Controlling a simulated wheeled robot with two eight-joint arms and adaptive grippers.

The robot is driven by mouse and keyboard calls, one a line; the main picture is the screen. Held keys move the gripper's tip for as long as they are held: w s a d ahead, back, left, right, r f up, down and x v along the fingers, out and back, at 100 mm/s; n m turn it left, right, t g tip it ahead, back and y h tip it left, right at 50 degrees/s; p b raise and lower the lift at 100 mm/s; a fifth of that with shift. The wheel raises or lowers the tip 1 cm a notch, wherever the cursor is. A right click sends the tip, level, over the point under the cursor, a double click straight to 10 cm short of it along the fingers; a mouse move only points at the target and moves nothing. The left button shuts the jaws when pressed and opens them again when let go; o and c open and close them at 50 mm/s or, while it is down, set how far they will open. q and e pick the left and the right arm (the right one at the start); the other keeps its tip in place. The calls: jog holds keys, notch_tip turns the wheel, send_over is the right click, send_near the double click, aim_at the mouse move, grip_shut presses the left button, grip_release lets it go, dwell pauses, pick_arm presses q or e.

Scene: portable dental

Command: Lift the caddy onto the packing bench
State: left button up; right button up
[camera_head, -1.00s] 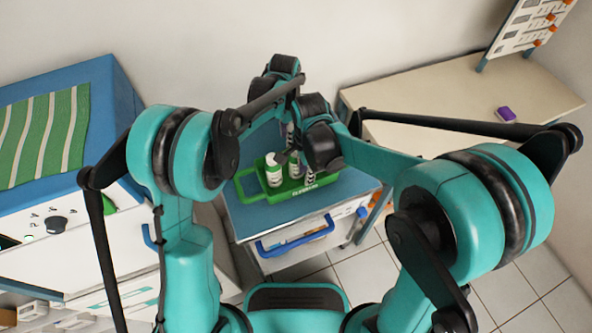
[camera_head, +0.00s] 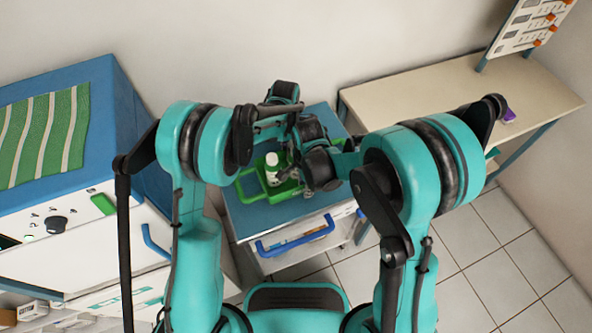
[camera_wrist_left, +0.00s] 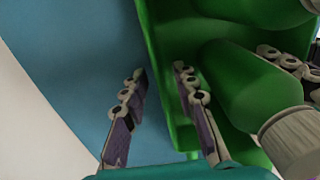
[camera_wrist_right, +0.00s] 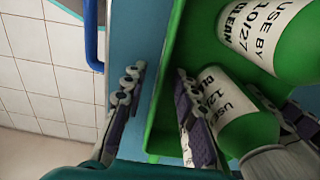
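The green caddy (camera_head: 246,188) stands on the blue top of a cart, with bottles in it. A white-capped bottle (camera_head: 272,168) shows in the head view; my arms hide the caddy's right part. In the left wrist view, my left gripper (camera_wrist_left: 159,72) is open, with one finger outside and one inside the caddy wall (camera_wrist_left: 160,60). In the right wrist view, my right gripper (camera_wrist_right: 158,70) is open and likewise straddles a caddy wall (camera_wrist_right: 167,75), beside a labelled bottle (camera_wrist_right: 228,105). The beige bench (camera_head: 400,100), likely the packing bench, stands at the right.
The cart (camera_head: 240,225) has a blue-handled drawer. A blue-topped cabinet (camera_head: 115,110) with a striped green cloth (camera_head: 45,135) stands left. The bench carries a rack (camera_head: 525,25) and a purple item (camera_head: 509,116); its near top looks clear. The wall is close behind.

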pick_arm(q)
jog(key=shift+c, duration=0.2)
pick_arm(e)
jog(key=shift+c, duration=0.2)
pick_arm(q)
grip_shut()
pick_arm(e)
grip_shut()
pick_arm(q)
jog(key=shift+r, duration=0.15)
pick_arm(e)
jog(key=shift+r, duration=0.1)
